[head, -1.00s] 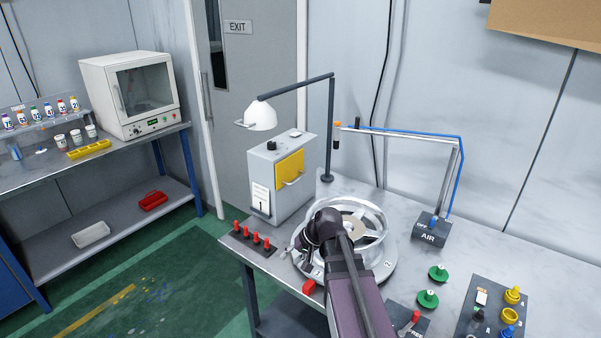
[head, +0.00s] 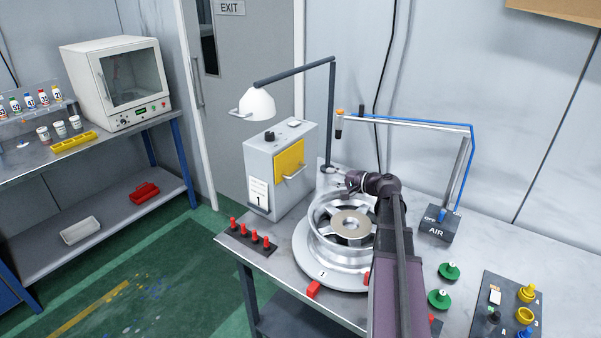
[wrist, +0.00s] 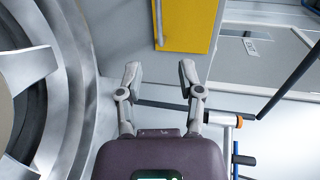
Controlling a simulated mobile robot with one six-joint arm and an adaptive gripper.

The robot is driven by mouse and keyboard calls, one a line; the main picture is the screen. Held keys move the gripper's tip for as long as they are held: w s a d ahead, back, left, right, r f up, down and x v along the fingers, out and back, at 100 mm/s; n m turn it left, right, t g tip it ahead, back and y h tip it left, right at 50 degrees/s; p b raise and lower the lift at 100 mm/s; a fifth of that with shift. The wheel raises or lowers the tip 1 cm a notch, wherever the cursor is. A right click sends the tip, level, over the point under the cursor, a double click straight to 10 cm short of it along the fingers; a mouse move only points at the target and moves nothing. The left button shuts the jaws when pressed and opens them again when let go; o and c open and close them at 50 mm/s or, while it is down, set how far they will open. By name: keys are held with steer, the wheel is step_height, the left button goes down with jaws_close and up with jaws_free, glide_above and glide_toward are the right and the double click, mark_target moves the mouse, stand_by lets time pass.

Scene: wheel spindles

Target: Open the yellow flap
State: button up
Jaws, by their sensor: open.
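The yellow flap (head: 289,160) is on the front of a grey box and looks closed. It has a pale bar handle (head: 295,172) along its lower edge. In the wrist view the flap (wrist: 190,22) shows at the top centre, with its handle (wrist: 159,22) on its left side. My gripper (wrist: 160,72) is open and empty, its two fingers spread just short of the flap and apart from the handle. In the head view my gripper (head: 333,182) is right of the box, above the back of the wheel, its fingers small and partly unclear.
A silver wheel (head: 325,245) on a round base stands close in front of the box. A white lamp (head: 257,103) hangs over the box on a dark post. A blue air-line arm (head: 420,122) stands right. Red pegs (head: 250,235) line the bench's left edge.

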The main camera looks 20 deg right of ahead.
mark_target(299, 172)
steer(key=shift+w, duration=0.15)
steer(key=shift+w+a+f, duration=0.25)
steer(key=shift+w+a, duration=0.15)
steer(key=shift+w, duration=0.15)
steer(key=b+x, duration=0.2)
steer(key=x, duration=1)
steer(key=shift+b, duration=0.4)
jaws_close()
